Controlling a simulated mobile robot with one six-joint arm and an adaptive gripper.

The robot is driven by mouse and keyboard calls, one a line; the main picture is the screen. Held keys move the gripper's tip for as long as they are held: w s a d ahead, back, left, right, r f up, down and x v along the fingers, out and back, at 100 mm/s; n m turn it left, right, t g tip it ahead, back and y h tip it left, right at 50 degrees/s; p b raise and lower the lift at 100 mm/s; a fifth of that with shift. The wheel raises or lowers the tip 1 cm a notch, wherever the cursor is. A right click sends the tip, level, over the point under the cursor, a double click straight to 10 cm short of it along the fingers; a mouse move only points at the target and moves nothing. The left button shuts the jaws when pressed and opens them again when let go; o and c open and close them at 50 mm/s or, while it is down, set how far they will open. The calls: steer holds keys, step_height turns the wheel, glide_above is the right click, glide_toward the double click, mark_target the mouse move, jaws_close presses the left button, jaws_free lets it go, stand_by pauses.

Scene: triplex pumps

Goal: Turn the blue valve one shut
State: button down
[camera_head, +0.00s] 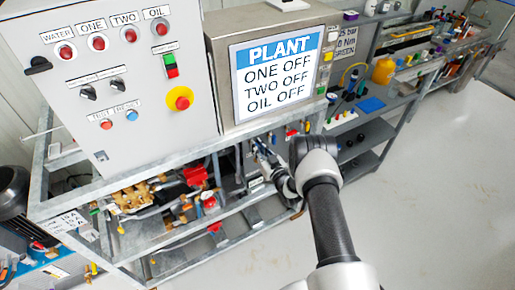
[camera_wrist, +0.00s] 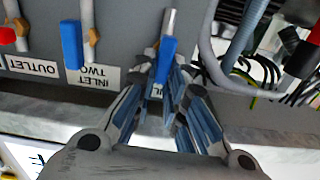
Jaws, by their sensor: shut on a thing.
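A blue valve lever (camera_wrist: 166,60) on a brass fitting with a bright metal stem stands at the middle of the grey panel in the wrist view. My gripper (camera_wrist: 166,80) is shut on this lever, with one finger on each side. The label under it is mostly hidden by the fingers, so I cannot read its name. A second blue lever (camera_wrist: 72,45) hangs to its left, over the label "INLET TWO" (camera_wrist: 92,78).
A red handle (camera_wrist: 8,36) sits over the "OUTLET" label (camera_wrist: 31,66). A grey pipe (camera_wrist: 205,45) and loose cables (camera_wrist: 265,75) lie right of my gripper. The plant display (camera_head: 277,73) reads ONE OFF, TWO OFF, OIL OFF. The floor (camera_head: 430,190) at right is clear.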

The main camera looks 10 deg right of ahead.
steer(key=m+b, duration=0.2)
steer(key=m, duration=0.1)
steer(key=d+m+b, duration=0.1)
steer(key=m+b, duration=0.1)
steer(key=m, duration=0.1)
steer(key=m+b, duration=0.2)
steer(key=m, duration=0.1)
steer(key=shift+w+d+f+b, duration=0.15)
steer(key=shift+w+f+b, duration=0.05)
steer(key=shift+f+b, duration=0.2)
steer(key=shift+w+d+f+m+b, duration=0.15)
steer(key=shift+m+b, duration=0.5)
steer(key=shift+m, duration=0.7)
steer(key=shift+s+f+m+b, duration=0.15)
steer(key=shift+m+b, duration=0.55)
steer(key=shift+m, duration=0.7)
steer(key=shift+w+d+f+m+b, duration=0.15)
steer(key=shift+m+b, duration=0.5)
steer(key=shift+m, duration=0.7)
steer(key=shift+a, duration=0.15)
steer(key=c, duration=1.6)
jaws_free()
